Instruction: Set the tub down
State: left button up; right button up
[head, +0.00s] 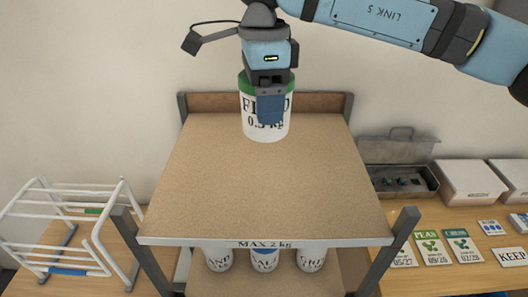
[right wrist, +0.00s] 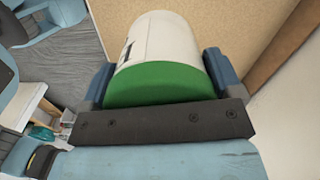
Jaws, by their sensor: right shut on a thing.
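The tub (head: 265,127) is white with a green lid and dark lettering that includes "kg". My right gripper (head: 270,108) is shut on it from above, and one blue finger covers part of the label. The tub looks upright over the back part of the bare top board (head: 262,190) of a shelf rack. I cannot tell whether its base touches the board. In the right wrist view the tub's green lid (right wrist: 160,85) and white side lie between my two blue fingers. My left gripper is not in view.
The top board is otherwise clear; its front edge reads "MAX 2 kg" (head: 265,244). Three white tubs (head: 264,260) stand on the lower shelf. A white wire rack (head: 70,225) is at left. An open grey toolbox (head: 400,180), pale boxes (head: 470,182) and seed packets (head: 428,247) lie right.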

aim_at(263, 134)
notch_tip(263, 134, down, 8)
jog(key=shift+w+r+p, duration=0.1)
jog(key=shift+r+p, duration=0.15)
jog(key=shift+p, duration=0.15)
notch_tip(263, 134, down, 4)
jog(key=shift+r+p, duration=0.15)
jog(key=shift+p, duration=0.2)
jog(key=shift+f, duration=0.4)
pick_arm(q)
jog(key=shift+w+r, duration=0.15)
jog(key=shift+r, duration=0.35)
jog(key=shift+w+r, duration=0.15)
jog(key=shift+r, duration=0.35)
pick_arm(e)
jog(key=shift+f, duration=0.1)
jog(key=o, duration=1)
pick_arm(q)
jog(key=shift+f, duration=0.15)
pick_arm(e)
jog(key=shift+o, duration=0.2)
